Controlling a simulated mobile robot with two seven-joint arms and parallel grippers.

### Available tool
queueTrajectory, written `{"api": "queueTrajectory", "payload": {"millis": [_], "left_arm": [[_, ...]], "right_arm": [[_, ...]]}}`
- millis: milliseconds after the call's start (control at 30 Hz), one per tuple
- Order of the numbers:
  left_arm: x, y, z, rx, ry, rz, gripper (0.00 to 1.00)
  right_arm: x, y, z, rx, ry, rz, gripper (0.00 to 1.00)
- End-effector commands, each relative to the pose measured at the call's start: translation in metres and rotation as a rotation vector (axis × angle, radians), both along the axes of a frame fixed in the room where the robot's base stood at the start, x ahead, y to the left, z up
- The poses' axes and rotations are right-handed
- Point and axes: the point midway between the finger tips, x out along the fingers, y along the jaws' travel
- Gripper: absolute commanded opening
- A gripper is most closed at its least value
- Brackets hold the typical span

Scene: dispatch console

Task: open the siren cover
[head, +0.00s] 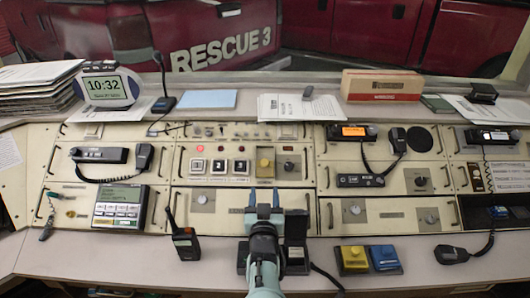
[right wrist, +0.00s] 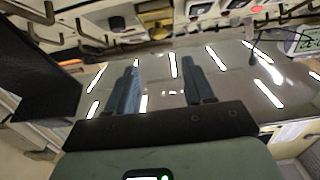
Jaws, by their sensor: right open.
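A black box (head: 296,268) sits on the front desk surface, partly hidden behind my right gripper and forearm. A dark flat panel (head: 296,228) stands up from it, just right of the gripper; it looks like the siren cover standing raised, but no label is readable. My right gripper (head: 263,208) is open, with a clear gap between its fingers and nothing in it. In the right wrist view, the open fingers (right wrist: 160,88) are empty and the dark panel (right wrist: 38,75) is close by on the left, apart from them. My left gripper is not in view.
A handheld radio (head: 185,243) stands left of the box. A yellow button box (head: 352,260) and a blue one (head: 384,258) lie to its right. The sloped console behind carries buttons, knobs and corded handsets (head: 398,141). The desk at front left is mostly free.

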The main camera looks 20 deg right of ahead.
Motion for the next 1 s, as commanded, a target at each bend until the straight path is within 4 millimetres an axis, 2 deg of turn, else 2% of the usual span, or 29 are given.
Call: {"api": "queueTrajectory", "payload": {"millis": [133, 233, 700, 1000], "left_arm": [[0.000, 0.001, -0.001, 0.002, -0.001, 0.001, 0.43], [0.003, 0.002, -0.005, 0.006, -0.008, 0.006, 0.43], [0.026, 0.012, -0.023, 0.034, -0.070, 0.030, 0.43], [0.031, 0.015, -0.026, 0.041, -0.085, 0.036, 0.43]], "right_arm": [[0.004, -0.001, 0.000, 0.000, 0.000, 0.000, 0.53], [0.015, -0.005, -0.001, -0.002, -0.002, -0.002, 0.53], [0.099, -0.029, -0.002, -0.002, -0.001, -0.001, 0.53], [0.126, -0.036, -0.001, -0.002, 0.001, 0.000, 0.53]]}}
